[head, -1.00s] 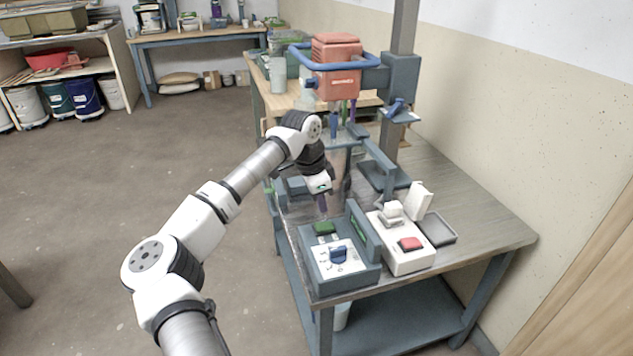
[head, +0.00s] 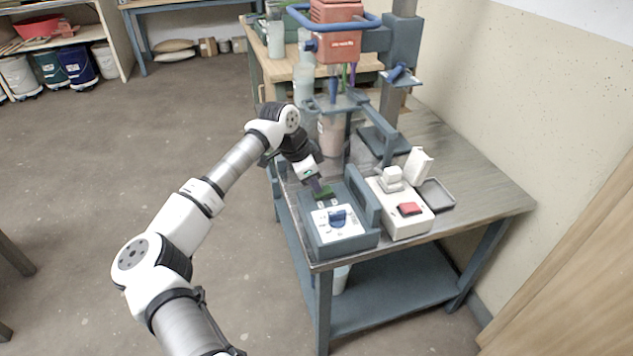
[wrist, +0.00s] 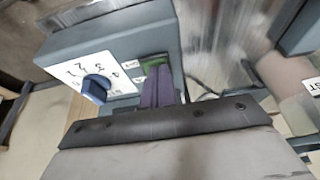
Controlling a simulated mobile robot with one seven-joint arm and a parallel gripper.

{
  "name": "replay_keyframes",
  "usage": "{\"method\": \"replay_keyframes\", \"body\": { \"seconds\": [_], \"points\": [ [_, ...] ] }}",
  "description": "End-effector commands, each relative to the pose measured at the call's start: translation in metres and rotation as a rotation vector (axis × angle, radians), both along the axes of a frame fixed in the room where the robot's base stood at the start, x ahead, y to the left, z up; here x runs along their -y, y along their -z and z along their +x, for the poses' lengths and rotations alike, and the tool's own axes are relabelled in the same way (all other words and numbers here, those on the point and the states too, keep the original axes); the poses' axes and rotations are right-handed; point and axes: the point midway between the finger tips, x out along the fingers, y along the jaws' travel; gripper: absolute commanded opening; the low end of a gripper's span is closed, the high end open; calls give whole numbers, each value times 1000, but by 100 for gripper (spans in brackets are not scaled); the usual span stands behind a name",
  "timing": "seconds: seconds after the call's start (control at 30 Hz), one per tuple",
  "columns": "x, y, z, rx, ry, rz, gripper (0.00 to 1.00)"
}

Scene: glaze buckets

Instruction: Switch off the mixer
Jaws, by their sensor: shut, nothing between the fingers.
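The mixer (head: 337,42) has an orange-red motor head with a blue guard bar, mounted on a grey post. Its blue-grey control box (head: 345,241) stands at the near table corner. A blue dial knob (head: 338,217) sits on its white numbered plate and also shows in the wrist view (wrist: 96,88). A green button (head: 325,192) lies behind the plate. My gripper (head: 319,189) is shut and empty, its purple fingertips at the green button. In the wrist view the fingers (wrist: 158,88) partly hide the green button (wrist: 153,61). I cannot tell whether they touch or press it.
A white box with a red button (head: 409,209) stands right of the control box, beyond a raised grey side wall (head: 362,204). A small grey tray (head: 436,195) lies beside it. A bucket (head: 330,136) stands under the mixer.

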Motion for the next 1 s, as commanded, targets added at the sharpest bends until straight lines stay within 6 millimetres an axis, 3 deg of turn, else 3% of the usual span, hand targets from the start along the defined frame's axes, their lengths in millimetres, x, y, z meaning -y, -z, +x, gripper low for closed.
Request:
{"method": "replay_keyframes", "body": {
  "seconds": [0.6,1.0],
  "points": [
    [15,-6,5,-2,0,2,0],
    [13,-12,7,-1,0,3,0]
  ]
}}
